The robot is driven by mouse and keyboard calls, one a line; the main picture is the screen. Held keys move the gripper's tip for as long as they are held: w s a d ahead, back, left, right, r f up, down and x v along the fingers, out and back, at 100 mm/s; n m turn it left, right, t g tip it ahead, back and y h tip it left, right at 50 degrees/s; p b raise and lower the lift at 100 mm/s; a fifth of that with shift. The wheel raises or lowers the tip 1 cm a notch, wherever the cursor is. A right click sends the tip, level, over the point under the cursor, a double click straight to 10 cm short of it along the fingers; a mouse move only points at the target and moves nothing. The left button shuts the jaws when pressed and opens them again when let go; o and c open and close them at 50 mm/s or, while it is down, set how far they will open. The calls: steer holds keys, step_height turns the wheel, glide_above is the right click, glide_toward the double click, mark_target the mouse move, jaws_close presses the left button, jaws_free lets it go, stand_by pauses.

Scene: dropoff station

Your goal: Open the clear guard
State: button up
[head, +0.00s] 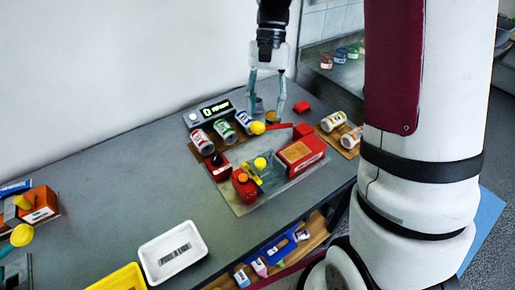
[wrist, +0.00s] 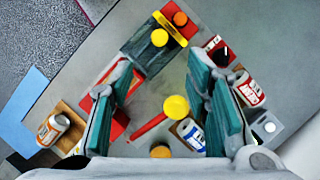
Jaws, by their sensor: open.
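A station with red blocks (head: 303,153) sits on a grey plate on the table. In its middle is a greenish-grey, partly see-through part (head: 270,178) with a yellow knob (head: 261,163), which looks like the clear guard; its lid edge is hard to make out. In the wrist view the yellow knob (wrist: 159,37) is at the top, with a yellow bar (wrist: 170,28) and an orange knob (wrist: 180,18) beyond. My gripper (head: 267,115) is open and empty, pointing down behind the station, apart from the guard. Its teal fingers also show in the wrist view (wrist: 162,85).
A yellow ball (wrist: 177,107) at the end of a red bar (wrist: 148,127) lies below my fingers. Several cans stand or lie around, such as the blue one (wrist: 192,133). A display box (head: 210,112) stands behind. A white tray (head: 172,252) is at the front; the table's left middle is clear.

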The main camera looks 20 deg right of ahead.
mark_target(261, 161)
steer(key=p+x, duration=0.1)
steer(key=x, duration=1.2)
steer(key=shift+s+f+p, duration=0.1)
steer(key=shift+f+p, duration=0.05)
steer(key=shift+p, duration=0.15)
jaws_close()
